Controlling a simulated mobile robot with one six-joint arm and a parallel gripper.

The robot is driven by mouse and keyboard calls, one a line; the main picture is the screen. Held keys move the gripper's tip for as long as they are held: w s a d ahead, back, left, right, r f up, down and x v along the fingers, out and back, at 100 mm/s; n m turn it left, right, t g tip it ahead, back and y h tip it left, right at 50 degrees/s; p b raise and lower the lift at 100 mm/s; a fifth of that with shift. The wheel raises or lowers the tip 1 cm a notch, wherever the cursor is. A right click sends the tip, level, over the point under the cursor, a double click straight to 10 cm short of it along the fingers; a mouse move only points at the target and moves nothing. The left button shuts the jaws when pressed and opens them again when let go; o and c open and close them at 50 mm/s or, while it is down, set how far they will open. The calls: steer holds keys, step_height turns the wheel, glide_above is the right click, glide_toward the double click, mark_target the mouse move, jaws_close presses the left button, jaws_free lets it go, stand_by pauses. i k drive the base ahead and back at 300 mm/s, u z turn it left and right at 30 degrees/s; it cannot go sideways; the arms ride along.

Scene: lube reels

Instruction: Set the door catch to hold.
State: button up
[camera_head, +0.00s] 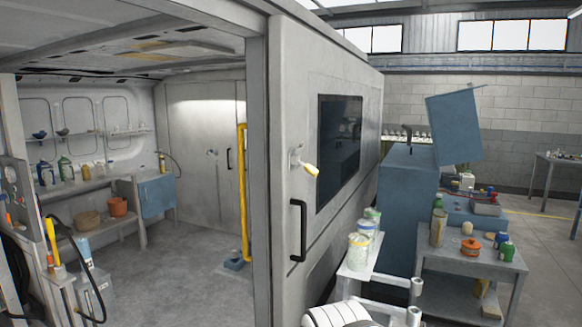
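The door catch (296,158) is a small pale fitting on the grey door or side panel of the van-like enclosure, near its front edge. Its short yellow-tipped lever (311,170) points down and to the right. The panel (282,200) stands beside a wide opening on its left. A black pull handle (299,231) is below the catch, and a dark window (339,150) is to its right. No gripper fingers can be made out. Which setting the catch is in cannot be told from its marks.
White tube-like and ribbed parts at the bottom centre may be mine. Several cans (359,245) stand on a narrow shelf below the window. A grey cart (471,259) with bottles is at right. Inside the enclosure are shelves and a yellow rail (244,190); its floor is mostly clear.

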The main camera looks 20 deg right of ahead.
mark_target(311, 170)
steer(key=z, duration=0.15)
steer(key=i, duration=0.35)
steer(key=z, duration=0.25)
steer(key=k, duration=1.35)
steer(key=u, duration=0.4)
steer(key=i, duration=1.6)
steer(key=z, duration=0.55)
steer(key=i, duration=0.5)
steer(key=z, duration=0.25)
